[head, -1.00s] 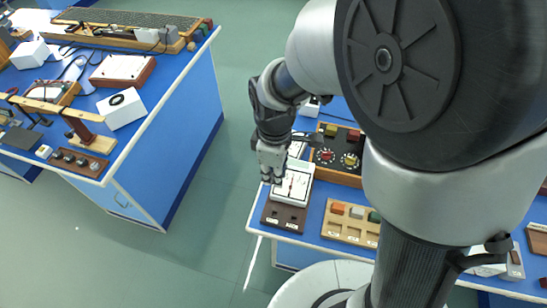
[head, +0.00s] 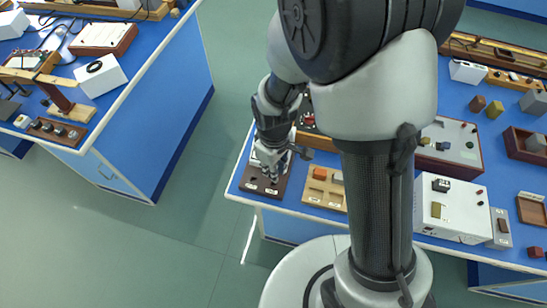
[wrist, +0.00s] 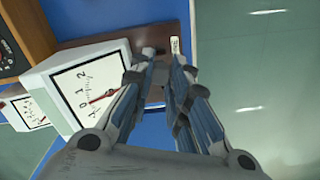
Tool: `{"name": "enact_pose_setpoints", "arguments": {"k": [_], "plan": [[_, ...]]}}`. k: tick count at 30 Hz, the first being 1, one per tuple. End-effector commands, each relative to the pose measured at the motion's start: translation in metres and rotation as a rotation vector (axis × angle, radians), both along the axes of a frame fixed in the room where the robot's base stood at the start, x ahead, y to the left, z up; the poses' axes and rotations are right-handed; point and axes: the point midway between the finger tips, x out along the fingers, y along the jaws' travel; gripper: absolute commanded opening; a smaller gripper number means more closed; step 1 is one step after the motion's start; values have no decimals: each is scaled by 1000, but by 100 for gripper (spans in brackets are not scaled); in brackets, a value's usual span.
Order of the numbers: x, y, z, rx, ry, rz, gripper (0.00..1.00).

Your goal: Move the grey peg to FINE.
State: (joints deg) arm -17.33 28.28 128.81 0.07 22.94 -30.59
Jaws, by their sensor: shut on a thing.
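My gripper (head: 277,174) points down over the dark brown peg board (head: 249,186) at the near left corner of the bench. The board carries small white labels along its front edge; they are too small to read. In the wrist view the fingers of my gripper (wrist: 157,66) are close together, over the brown board (wrist: 173,14) with one white label beside the fingertips. The jaws are shut on the grey peg, which is mostly hidden between the fingertips. I cannot tell whether it touches the board.
A white meter box (wrist: 82,86) with a red needle stands close beside the fingers. A wooden tray (head: 326,194) with coloured blocks lies to the right. Another blue bench (head: 170,110) stands left across open floor. The bench's front edge is close to the board.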

Motion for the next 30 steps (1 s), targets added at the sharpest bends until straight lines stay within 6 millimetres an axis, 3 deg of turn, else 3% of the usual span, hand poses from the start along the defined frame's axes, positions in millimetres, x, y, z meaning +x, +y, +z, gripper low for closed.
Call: {"name": "enact_pose_setpoints", "arguments": {"k": [30], "plan": [[0,0,-52,0,0,-5,0]]}}
